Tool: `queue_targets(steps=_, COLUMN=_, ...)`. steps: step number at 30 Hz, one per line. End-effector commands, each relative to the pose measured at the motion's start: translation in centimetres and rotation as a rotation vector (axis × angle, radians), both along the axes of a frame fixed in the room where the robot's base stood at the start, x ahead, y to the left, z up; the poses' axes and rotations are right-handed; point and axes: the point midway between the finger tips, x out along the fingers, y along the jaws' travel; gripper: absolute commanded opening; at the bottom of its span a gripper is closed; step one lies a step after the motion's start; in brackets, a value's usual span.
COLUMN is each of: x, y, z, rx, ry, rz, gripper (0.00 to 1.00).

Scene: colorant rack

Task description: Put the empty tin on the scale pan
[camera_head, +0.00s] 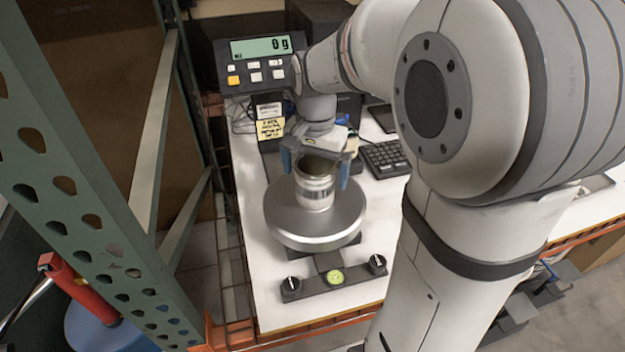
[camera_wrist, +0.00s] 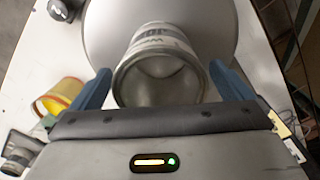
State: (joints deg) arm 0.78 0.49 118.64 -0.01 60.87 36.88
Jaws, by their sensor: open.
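The empty tin (camera_head: 315,190) is a silver, open-topped can with a printed band. It is upright over the round grey scale pan (camera_head: 290,225), and its base appears to rest on the pan. In the wrist view the tin (camera_wrist: 160,75) shows its open mouth and hollow inside, with the pan (camera_wrist: 110,25) behind it. My gripper (camera_head: 316,170) has its blue fingers apart, one on each side of the tin. In the wrist view my gripper (camera_wrist: 160,90) shows gaps between both fingers and the tin.
A green perforated rack post (camera_head: 90,200) stands at the left. A black keypad (camera_head: 385,158) lies right of the pan, and a yellow note (camera_head: 270,128) is behind it. The white bench in front holds the scale's level bubble (camera_head: 335,277). The wrist view shows a yellow-rimmed container (camera_wrist: 62,97).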

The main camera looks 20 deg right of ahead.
Motion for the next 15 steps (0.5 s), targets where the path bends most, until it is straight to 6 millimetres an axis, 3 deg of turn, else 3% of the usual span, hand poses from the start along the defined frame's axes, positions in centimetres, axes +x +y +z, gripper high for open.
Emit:
queue_targets(steps=9, x=0.1, y=0.0, z=6.6, rx=0.0, ry=-0.004, rz=0.001, gripper=0.99)
queue_targets(steps=15, x=-0.1, y=0.1, z=8.4, rx=0.0, ry=-0.004, rz=0.007, gripper=0.99)
